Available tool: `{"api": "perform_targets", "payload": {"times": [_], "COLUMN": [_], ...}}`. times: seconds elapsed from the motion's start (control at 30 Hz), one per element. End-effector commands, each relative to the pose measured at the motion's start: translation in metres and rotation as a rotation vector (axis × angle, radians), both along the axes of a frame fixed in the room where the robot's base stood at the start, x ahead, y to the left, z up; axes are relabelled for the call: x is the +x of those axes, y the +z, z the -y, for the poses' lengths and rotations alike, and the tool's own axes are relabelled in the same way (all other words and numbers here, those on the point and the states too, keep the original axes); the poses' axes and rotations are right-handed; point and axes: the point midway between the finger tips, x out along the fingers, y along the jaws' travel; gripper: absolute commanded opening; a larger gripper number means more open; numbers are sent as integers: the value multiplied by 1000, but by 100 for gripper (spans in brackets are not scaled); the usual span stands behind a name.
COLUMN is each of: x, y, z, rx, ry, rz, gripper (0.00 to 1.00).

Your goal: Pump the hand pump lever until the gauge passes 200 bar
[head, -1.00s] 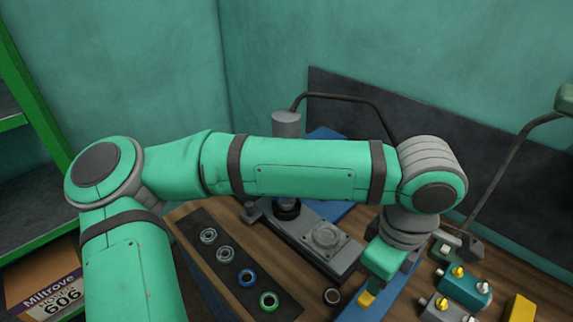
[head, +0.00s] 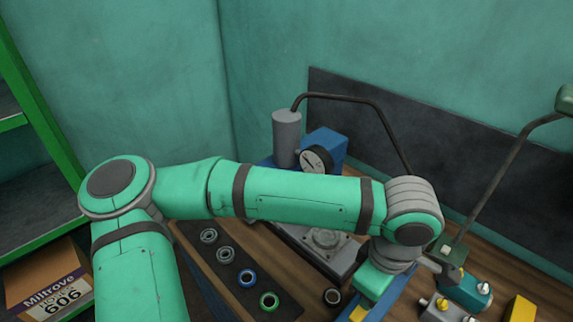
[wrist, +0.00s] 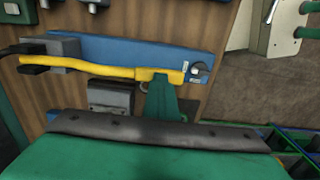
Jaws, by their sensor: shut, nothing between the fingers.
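The gauge (head: 316,160), a white dial on a blue block, stands beside a grey cylinder in the head view. Its reading is too small to tell. In the wrist view a yellow lever (wrist: 100,66) runs along the blue pump body (wrist: 130,49) from dark grey blocks at the left. In the head view only a bit of yellow (head: 358,313) shows at the bottom edge. My gripper (wrist: 165,82) is shut and empty, its tip at the lever's right part in the wrist view. I cannot tell whether it touches. It also shows in the head view (head: 368,292).
A dark hose (head: 365,100) arches from the cylinder (head: 286,138) to behind my wrist. A strip (head: 215,265) with several rings lies at the left. Teal and grey fittings (head: 468,292) and a yellow block (head: 521,309) stand at the right, near a slanted rod (head: 505,175).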

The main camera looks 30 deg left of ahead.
Motion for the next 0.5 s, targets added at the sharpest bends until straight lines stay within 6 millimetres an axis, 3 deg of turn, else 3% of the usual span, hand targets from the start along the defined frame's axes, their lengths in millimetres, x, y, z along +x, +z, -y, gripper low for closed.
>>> {"api": "perform_targets", "payload": {"times": [0.13, 0.2, 0.5], "x": [-1, 0, 2], "y": [-18, -16, 18], "z": [1, 0, 1], "rx": [-2, -1, 2], "ry": [-1, -1, 0], "rz": [-1, 2, 4], "gripper": [0, 0, 0]}}
